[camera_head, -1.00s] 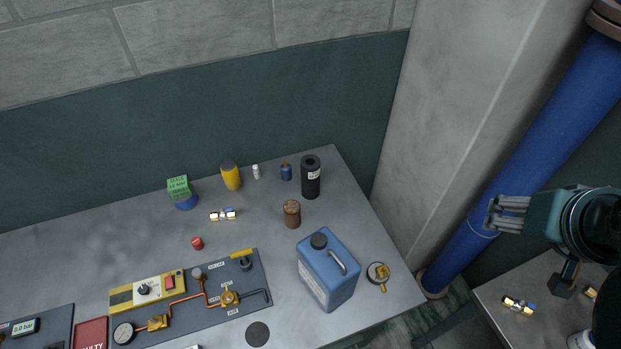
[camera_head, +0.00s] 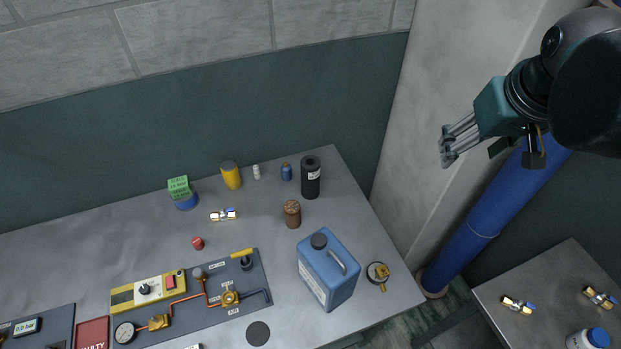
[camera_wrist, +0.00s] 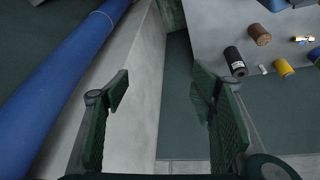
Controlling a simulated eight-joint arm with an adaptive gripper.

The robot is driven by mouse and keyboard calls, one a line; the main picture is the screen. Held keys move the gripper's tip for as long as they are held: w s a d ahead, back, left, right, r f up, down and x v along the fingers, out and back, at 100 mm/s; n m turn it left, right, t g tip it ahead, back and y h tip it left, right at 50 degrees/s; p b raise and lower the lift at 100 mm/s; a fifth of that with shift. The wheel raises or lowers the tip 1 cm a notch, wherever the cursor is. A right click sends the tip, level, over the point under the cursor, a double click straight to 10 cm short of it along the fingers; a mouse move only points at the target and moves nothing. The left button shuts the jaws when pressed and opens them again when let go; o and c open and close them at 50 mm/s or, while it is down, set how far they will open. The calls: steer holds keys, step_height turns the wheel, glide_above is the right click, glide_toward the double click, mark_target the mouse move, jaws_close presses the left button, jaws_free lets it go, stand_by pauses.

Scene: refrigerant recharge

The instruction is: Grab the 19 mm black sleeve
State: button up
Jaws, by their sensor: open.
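The black sleeve (camera_head: 311,180) stands upright near the back right corner of the table in the head view. It is a dark cylinder with a small white label, whose text is too small to read, and a hole in its top. It also shows in the wrist view (camera_wrist: 233,60), beyond the right finger. My gripper (camera_head: 447,150) is open and empty, up in the air to the right of the table, well apart from the sleeve. In the wrist view my gripper's two fingers (camera_wrist: 160,105) are spread wide with nothing between them.
Near the sleeve stand a small blue bottle (camera_head: 286,172), a brown cylinder (camera_head: 292,214), a white vial (camera_head: 256,172) and a yellow cylinder (camera_head: 231,176). A blue jug (camera_head: 327,275) stands in front. A concrete pillar (camera_head: 440,110) and blue pipe (camera_head: 475,225) rise on the right.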

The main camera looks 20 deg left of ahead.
steer(key=w+a+n+g, duration=0.1)
steer(key=w+a+n, duration=0.3)
steer(key=a, duration=0.6)
steer(key=n+g+h+p, duration=0.1)
steer(key=n+g, duration=0.2)
steer(key=n, duration=0.2)
glide_above(311, 167)
steer(key=w+a, duration=0.1)
steer(key=w, duration=0.1)
step_height(311, 167, down, 6)
step_height(311, 167, down, 23)
steer(key=shift+f, duration=0.15)
steer(key=shift+d+f, duration=0.1)
steer(key=shift+f, duration=0.45)
steer(key=shift+f, duration=0.1)
steer(key=shift+f, duration=1.2)
steer(key=shift+f, duration=2.6)
